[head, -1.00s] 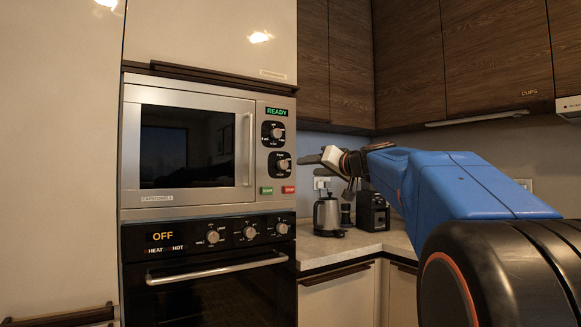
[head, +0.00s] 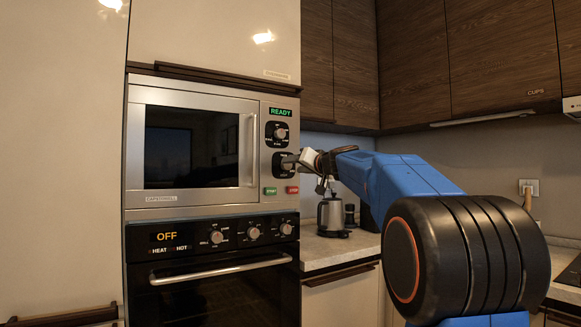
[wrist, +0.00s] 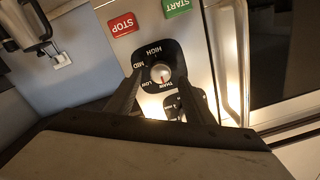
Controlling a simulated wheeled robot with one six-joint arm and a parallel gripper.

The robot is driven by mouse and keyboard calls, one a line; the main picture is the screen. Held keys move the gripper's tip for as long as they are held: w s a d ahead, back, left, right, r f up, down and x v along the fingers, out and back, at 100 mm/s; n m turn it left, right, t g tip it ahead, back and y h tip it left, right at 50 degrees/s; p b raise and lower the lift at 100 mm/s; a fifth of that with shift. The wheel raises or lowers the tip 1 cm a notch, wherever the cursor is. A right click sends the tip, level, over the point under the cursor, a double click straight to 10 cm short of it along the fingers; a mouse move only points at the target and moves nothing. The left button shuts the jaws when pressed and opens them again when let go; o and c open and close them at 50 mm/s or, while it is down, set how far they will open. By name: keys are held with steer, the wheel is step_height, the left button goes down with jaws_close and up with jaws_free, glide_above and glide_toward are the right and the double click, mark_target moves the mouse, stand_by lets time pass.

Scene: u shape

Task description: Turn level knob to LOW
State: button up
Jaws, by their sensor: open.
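The level knob (wrist: 160,73) is a round silver knob on a black plate, marked HIGH, MID, LOW and THAW in the wrist view. A small red mark on it faces the THAW side. In the head view it is the lower of the microwave's two knobs (head: 287,163). My gripper (wrist: 158,85) is open, with one dark finger on each side of the knob plate in the wrist view. In the head view my gripper (head: 301,161) is right at the knob and partly covers its right side. I cannot tell whether the fingers touch the knob.
The microwave (head: 245,108) sits above a black oven (head: 222,265) with its own knobs. Green START (head: 270,191) and red STOP (head: 292,190) buttons lie just below the level knob. A kettle (head: 331,215) stands on the counter below my arm.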

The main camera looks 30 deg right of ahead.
mark_target(289, 165)
steer(key=shift+w+a, duration=0.15)
steer(key=shift+w, duration=1.6)
steer(key=shift+c, duration=0.2)
steer(key=c, duration=1)
steer(key=shift+m, duration=0.3)
steer(key=m, duration=0.5)
steer(key=shift+m, duration=0.4)
steer(key=m, duration=0.5)
steer(key=shift+m, duration=0.4)
